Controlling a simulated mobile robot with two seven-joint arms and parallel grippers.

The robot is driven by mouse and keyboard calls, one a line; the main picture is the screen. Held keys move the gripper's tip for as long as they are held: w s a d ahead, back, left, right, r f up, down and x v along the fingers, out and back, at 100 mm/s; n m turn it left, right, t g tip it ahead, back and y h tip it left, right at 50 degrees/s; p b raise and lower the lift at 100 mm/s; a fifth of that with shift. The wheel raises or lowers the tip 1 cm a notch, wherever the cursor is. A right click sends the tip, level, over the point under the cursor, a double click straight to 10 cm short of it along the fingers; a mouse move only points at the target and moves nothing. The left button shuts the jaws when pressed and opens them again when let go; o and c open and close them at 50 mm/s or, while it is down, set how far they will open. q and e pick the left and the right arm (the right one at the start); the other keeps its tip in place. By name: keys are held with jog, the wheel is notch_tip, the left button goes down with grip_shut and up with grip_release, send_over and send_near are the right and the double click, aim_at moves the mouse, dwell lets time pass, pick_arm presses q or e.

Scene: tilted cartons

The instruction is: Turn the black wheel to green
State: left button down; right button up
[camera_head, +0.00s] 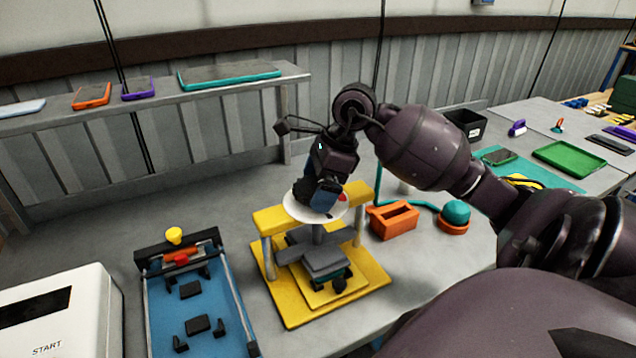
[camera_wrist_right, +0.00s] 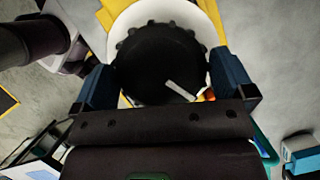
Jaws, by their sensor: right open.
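The black wheel (camera_wrist_right: 155,62) is a ridged round knob with a white pointer line (camera_wrist_right: 181,91) toward the lower right in the right wrist view. It sits on a white disc (camera_wrist_right: 205,22) on top of a yellow stand (camera_head: 290,312). The disc also shows in the head view (camera_head: 297,211), with a red patch (camera_head: 343,197) at its right edge. No green mark is visible; the gripper covers much of the disc. My right gripper (camera_head: 322,195) is over the wheel, its open blue fingers on either side of it. I cannot tell whether they touch it. My left gripper is not seen.
An orange block with a slot (camera_head: 395,222) and a teal dome on an orange base (camera_head: 455,214) stand right of the stand. A blue-based fixture (camera_head: 200,295) and a white START box (camera_head: 62,315) are at left. A shelf (camera_head: 150,110) runs behind.

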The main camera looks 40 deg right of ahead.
jog(key=shift+c, duration=0.2)
jog(key=c, duration=0.6)
jog(key=shift+f+m+b, duration=0.1)
jog(key=shift+m+b, duration=0.3)
jog(key=shift+b, duration=0.1)
jog(key=shift+m+t+h, duration=0.3)
jog(key=shift+m, duration=0.2)
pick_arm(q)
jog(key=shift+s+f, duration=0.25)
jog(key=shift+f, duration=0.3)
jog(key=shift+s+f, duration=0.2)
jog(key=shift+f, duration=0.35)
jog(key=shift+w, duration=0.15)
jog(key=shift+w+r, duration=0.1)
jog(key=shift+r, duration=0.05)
pick_arm(e)
jog(key=o, duration=0.6)
jog(key=shift+o, duration=0.2)
jog(key=shift+r, duration=0.2)
